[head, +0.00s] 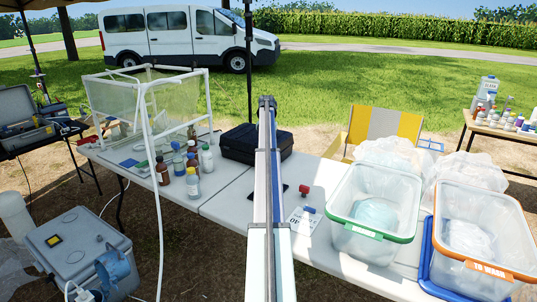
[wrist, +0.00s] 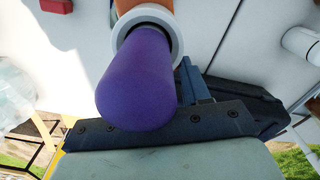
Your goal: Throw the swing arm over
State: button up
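In the head view my pale arm runs up the middle and hides part of the table behind it. No swing arm can be made out clearly there. In the wrist view a purple cylinder (wrist: 138,78) with a white collar and an orange part behind it fills the middle. I cannot tell whether it is the swing arm's grip. It overlaps the dark bolted plate of my gripper (wrist: 165,127); contact between them cannot be judged. The fingertips are not clearly shown. A small red-topped piece (head: 304,189) and a lettered white card (head: 303,220) with a blue piece (head: 309,209) are right of my arm.
The white table (head: 222,205) carries a black case (head: 240,146), several bottles (head: 192,184) and a netted frame (head: 118,98) at left. A green-rimmed tub (head: 350,228) and an orange-rimmed tub (head: 490,266) stand at right. A grey cooler (head: 75,250) is at lower left.

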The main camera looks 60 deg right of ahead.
jog(key=c, duration=0.3)
jog(key=shift+w+a+r+n, duration=0.1)
jog(key=shift+w+a+n, duration=0.55)
jog(key=shift+w+n, duration=0.3)
jog(key=shift+w+a+n, duration=0.65)
jog(key=shift+w+n, duration=0.15)
jog(key=shift+n, duration=0.2)
jog(key=shift+w+a+r+n, duration=0.1)
jog(key=shift+w+a+n, duration=0.55)
jog(key=shift+w+n, duration=0.3)
jog(key=shift+c, duration=0.2)
jog(key=w+a+n, duration=0.2)
jog(key=a+n, duration=0.3)
jog(key=a, duration=0.1)
jog(key=shift+w+n, duration=0.35)
jog(key=shift+n, duration=0.05)
jog(key=shift+a, duration=0.1)
